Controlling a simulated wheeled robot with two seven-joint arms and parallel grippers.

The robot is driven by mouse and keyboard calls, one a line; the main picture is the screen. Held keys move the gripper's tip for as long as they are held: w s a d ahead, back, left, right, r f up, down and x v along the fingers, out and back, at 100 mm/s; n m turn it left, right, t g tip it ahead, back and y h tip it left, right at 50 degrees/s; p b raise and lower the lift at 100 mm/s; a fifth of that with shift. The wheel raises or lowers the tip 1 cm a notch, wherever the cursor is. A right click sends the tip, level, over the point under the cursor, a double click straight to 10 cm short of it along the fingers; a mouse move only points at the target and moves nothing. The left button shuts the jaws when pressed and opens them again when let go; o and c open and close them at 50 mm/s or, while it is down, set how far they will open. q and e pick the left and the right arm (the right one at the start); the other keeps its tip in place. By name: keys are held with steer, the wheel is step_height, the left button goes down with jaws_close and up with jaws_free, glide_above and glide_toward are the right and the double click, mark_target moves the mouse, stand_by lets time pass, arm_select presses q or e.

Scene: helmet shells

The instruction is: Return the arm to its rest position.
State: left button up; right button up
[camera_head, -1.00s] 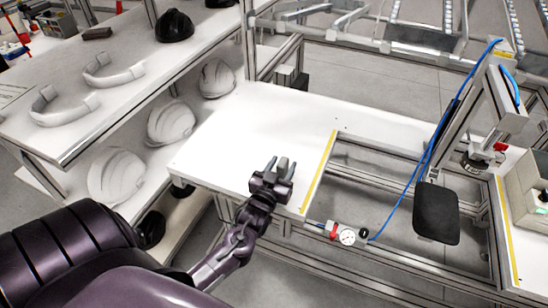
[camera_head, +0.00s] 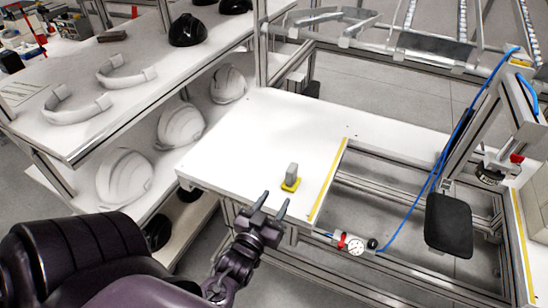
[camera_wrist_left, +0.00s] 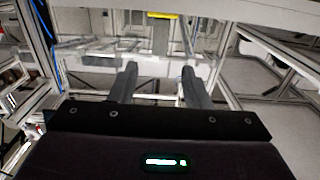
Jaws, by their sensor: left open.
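My left gripper (camera_head: 269,207) is open and empty at the near edge of the white table (camera_head: 250,135). A small grey block with a yellow base (camera_head: 291,178) stands upright on the table, just beyond the fingertips and apart from them. In the left wrist view the two fingers (camera_wrist_left: 158,82) are spread with nothing between them. A yellow piece with a grey part below it (camera_wrist_left: 161,18) shows past them at the top. My right gripper is in neither view.
White helmet shells (camera_head: 125,177) sit on the lower shelf at left, with headbands (camera_head: 76,105) and dark helmets (camera_head: 187,30) above. A yellow strip (camera_head: 327,180) borders an open frame with a gauge (camera_head: 355,245) and a black pad (camera_head: 449,225). Most of the tabletop is clear.

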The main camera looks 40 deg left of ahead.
arm_select(q)
steer(key=shift+w, duration=0.1)
steer(key=d+g+h, duration=0.1)
steer(key=d+f+g, duration=0.1)
steer(key=d+g, duration=0.1)
steer(key=w+d+m+g+h, duration=0.1)
steer(key=shift+d+f+g+h, duration=0.25)
steer(key=shift+f+g+h, duration=0.05)
steer(key=shift+f, duration=0.05)
steer(key=s+d+r+m+g+h, duration=0.2)
steer(key=s+d+m+g, duration=0.3)
steer(key=s+g, duration=0.5)
steer(key=s+d+f+n, duration=0.1)
steer(key=s+f, duration=0.2)
steer(key=f, duration=2.8)
steer(key=s+a+f+g, duration=0.1)
steer(key=s+a+f, duration=0.2)
steer(key=s+f, duration=1.4)
steer(key=shift+s+a+f+g, duration=0.15)
steer(key=shift+s+f+g, duration=0.2)
steer(key=shift+s, duration=0.85)
